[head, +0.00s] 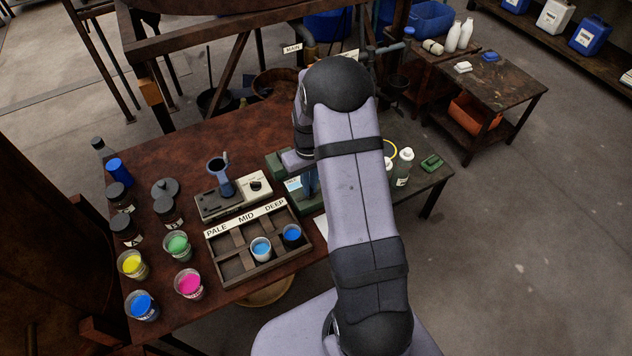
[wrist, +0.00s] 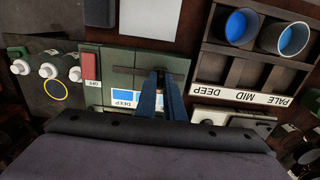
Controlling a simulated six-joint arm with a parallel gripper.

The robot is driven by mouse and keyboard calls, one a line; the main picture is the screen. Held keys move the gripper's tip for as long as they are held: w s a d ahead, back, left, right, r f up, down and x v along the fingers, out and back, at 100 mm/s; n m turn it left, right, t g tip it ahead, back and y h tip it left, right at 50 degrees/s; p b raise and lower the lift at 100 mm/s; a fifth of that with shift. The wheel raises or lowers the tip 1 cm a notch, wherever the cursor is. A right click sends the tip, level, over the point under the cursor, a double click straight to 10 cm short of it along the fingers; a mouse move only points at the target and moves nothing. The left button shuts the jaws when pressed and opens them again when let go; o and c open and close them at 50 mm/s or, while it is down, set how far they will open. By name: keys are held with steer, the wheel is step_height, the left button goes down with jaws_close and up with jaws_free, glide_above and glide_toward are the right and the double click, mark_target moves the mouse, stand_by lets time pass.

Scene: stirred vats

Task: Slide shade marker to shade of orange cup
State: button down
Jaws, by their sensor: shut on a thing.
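My gripper (wrist: 160,78) has its two blue fingers close together at the slot (wrist: 125,69) of a dark green panel box. The fingers are shut on the shade marker, which they mostly hide. The box has a blue swatch (wrist: 122,95) labelled DEEP. I see no orange cup. A wooden tray (head: 232,268) marked PALE, MID, DEEP holds a blue cup (head: 261,248) in the front MID place and a darker blue cup (head: 291,235) in the front DEEP place.
Yellow (head: 132,264), green (head: 178,245), magenta (head: 189,284) and blue (head: 142,305) cups stand at the table's left. Dark-lidded jars (head: 125,228) are behind them. A grey device (head: 232,198) is behind the tray. White-capped bottles (head: 403,167) stand right of my arm.

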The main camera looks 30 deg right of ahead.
steer(key=a, duration=0.3)
steer(key=c, duration=1.9)
jaws_free()
steer(key=shift+a, duration=0.15)
steer(key=shift+o, duration=0.2)
steer(key=shift+r, duration=0.1)
step_height(320, 180, up, 7)
steer(key=b, duration=0.2)
steer(key=shift+r, duration=0.1)
